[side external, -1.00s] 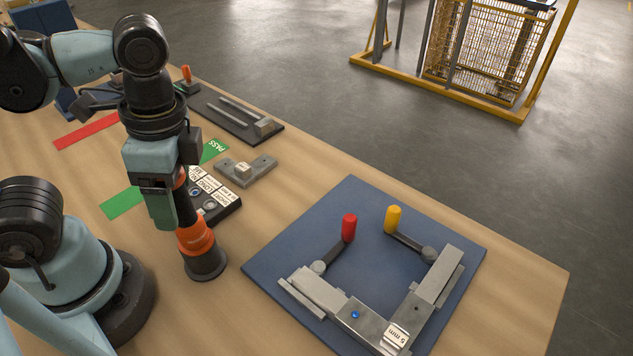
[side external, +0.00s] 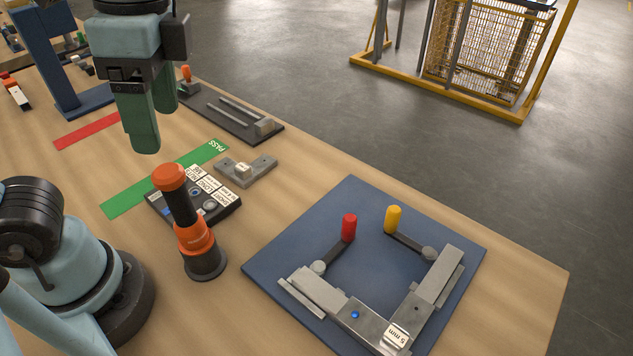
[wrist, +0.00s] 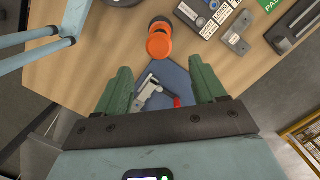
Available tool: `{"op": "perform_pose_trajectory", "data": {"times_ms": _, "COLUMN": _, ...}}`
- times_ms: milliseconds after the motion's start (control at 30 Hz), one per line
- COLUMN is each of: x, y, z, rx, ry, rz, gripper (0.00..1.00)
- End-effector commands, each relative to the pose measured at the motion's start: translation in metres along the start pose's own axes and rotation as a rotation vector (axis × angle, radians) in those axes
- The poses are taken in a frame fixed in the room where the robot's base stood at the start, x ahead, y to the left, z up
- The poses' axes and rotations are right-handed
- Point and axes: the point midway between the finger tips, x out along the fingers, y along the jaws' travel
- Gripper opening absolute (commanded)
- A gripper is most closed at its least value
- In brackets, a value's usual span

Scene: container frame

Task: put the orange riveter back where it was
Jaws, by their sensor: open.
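The orange riveter (side external: 194,238) stands upright on the wooden table, on its dark round base, with an orange cap on top. It also shows in the wrist view (wrist: 159,44), beyond my fingertips. My gripper (side external: 146,150) is raised above and behind the riveter in the side view, apart from it and empty. In the wrist view its two green fingers (wrist: 165,80) are spread wide with nothing between them but the background below.
A blue plate (side external: 262,262) with a metal corner frame and red and yellow handled clamps lies to the right. A labelled button box (side external: 222,208) sits close behind the riveter. Green and red strips (side external: 88,131), a small bracket (side external: 246,170) and a railed fixture (side external: 232,118) lie farther back.

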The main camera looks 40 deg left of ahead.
Motion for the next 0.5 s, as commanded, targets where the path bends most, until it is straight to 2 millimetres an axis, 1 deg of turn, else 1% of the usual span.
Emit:
{"op": "perform_pose_trajectory", "data": {"times_ms": 67, "x": 0.009, "y": -0.008, "z": -0.008, "rx": -0.05, "ry": 0.043, "rz": -0.009, "gripper": 0.7}}
{"op": "perform_pose_trajectory", "data": {"times_ms": 167, "x": 0.036, "y": -0.03, "z": -0.027, "rx": -0.187, "ry": 0.163, "rz": -0.038, "gripper": 0.7}}
{"op": "perform_pose_trajectory", "data": {"times_ms": 200, "x": 0.05, "y": -0.042, "z": -0.036, "rx": -0.258, "ry": 0.227, "rz": -0.053, "gripper": 0.7}}
{"op": "perform_pose_trajectory", "data": {"times_ms": 300, "x": 0.081, "y": -0.073, "z": -0.052, "rx": -0.442, "ry": 0.392, "rz": -0.097, "gripper": 0.7}}
{"op": "perform_pose_trajectory", "data": {"times_ms": 400, "x": 0.103, "y": -0.1, "z": -0.058, "rx": -0.597, "ry": 0.537, "rz": -0.137, "gripper": 0.7}}
{"op": "perform_pose_trajectory", "data": {"times_ms": 500, "x": 0.117, "y": -0.118, "z": -0.058, "rx": -0.704, "ry": 0.643, "rz": -0.167, "gripper": 0.7}}
